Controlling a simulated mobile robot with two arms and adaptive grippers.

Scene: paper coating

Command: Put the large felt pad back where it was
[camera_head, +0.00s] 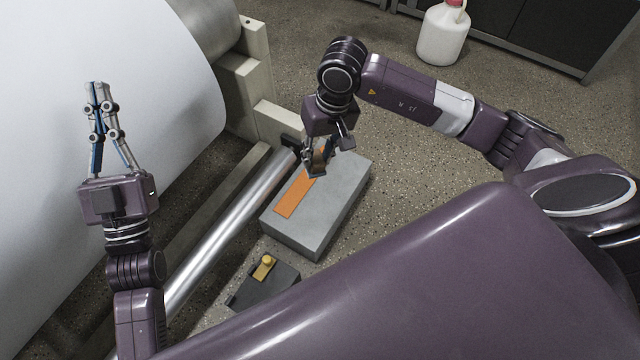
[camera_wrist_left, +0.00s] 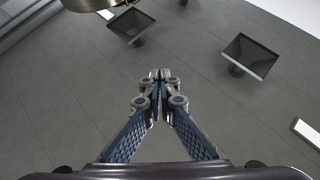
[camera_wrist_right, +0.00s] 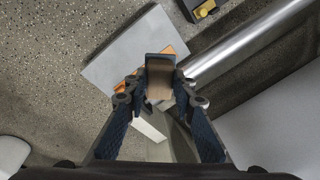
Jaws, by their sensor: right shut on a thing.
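My right gripper (camera_head: 320,158) is over the grey block and is shut on a small dark piece with a brown face, which looks like the felt pad (camera_wrist_right: 159,80). In the right wrist view the pad sits between the fingertips (camera_wrist_right: 158,92). An orange strip (camera_head: 294,197) lies on top of the grey block (camera_head: 338,205), partly hidden behind the gripper and pad. I cannot tell whether the pad touches the strip. My left gripper (camera_head: 96,90) points up in front of the large white roll, with its fingertips together and empty; it also shows in the left wrist view (camera_wrist_left: 160,76).
A shiny metal roller (camera_head: 232,228) runs along the left side of the block. A dark box with a yellow knob (camera_head: 265,266) sits on the floor nearer me. The large white roll (camera_head: 110,50) fills the left. A white jug (camera_head: 441,36) stands at the back.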

